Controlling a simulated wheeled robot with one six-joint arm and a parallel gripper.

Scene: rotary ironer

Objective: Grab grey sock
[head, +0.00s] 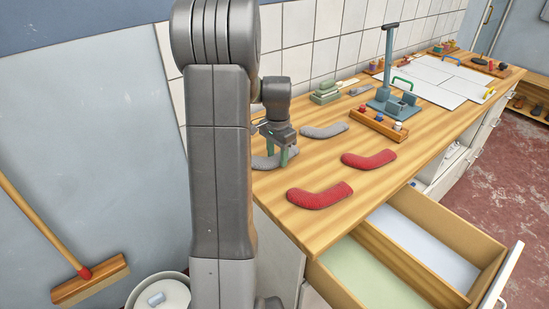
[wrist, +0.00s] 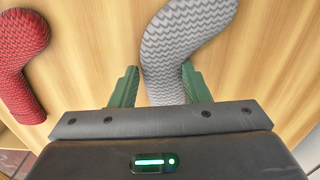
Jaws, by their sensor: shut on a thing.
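In the wrist view, a grey knitted sock (wrist: 178,50) runs between the green fingers of my gripper (wrist: 160,88), which is shut on it. In the head view, my gripper (head: 284,153) is low over the near left part of the wooden worktop, and this grey sock (head: 264,162) lies under it, partly hidden by the gripper and arm. A second grey sock (head: 324,131) lies farther back to the right. Two red socks lie nearby, one at the front (head: 320,196) and one to the right (head: 369,159). A red sock (wrist: 20,62) also shows left in the wrist view.
An open drawer (head: 420,250) with two compartments juts out below the front edge of the worktop (head: 420,150). A small wooden rack (head: 378,127) and a blue-grey stand (head: 388,70) are farther back. A broom (head: 90,275) and a white bucket (head: 165,295) are at the left.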

